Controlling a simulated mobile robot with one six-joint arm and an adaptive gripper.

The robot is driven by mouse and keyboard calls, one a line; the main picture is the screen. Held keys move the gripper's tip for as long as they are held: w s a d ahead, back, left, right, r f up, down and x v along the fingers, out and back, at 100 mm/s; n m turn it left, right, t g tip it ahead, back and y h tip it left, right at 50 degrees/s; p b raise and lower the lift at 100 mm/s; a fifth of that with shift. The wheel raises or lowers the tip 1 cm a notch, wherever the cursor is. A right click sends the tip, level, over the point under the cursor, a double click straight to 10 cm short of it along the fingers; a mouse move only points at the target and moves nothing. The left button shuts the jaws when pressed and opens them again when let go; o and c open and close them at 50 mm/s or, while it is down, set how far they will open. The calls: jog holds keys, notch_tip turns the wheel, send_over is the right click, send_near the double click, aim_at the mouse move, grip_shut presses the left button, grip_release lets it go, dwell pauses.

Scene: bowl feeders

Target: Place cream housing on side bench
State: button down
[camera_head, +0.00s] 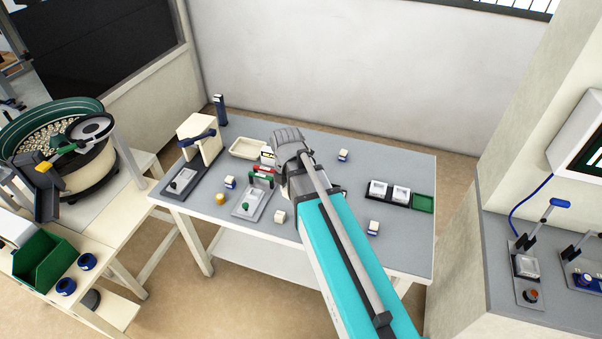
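A small plain cream block (280,216), which looks like a cream housing, sits on the grey-topped table (320,139) in the middle, left of my teal arm. My gripper (287,143) is over the table's middle, behind the plain block and beside a red and white item (266,160). Its fingertips are hidden, so I cannot tell whether it holds anything. Which surface is the side bench is unclear.
A black tray (391,205) lies right. A bowl feeder (98,165) stands far left; a bench with clamps (495,270) stands right.

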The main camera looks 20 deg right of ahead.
jog(key=shift+d, duration=0.15)
jog(key=shift+d+f, duration=0.1)
jog(key=shift+d, duration=0.35)
jog(key=s+d+f+b, duration=0.1)
jog(key=s+d, duration=0.1)
jog(key=d, duration=0.7)
jog(key=shift+f, duration=0.2)
jog(key=shift+b, duration=0.35)
jog(key=w+a+f+b, duration=0.2)
jog(key=w, duration=0.1)
jog(key=w+a+f+b, duration=0.5)
jog(key=w+f+b, duration=0.1)
jog(key=shift+w+a, duration=0.2)
jog(key=shift+a, duration=0.1)
jog(key=shift+w+a+f+b, duration=0.35)
jog(key=shift+a+f+b, duration=0.05)
jog(key=shift+f+b, duration=0.1)
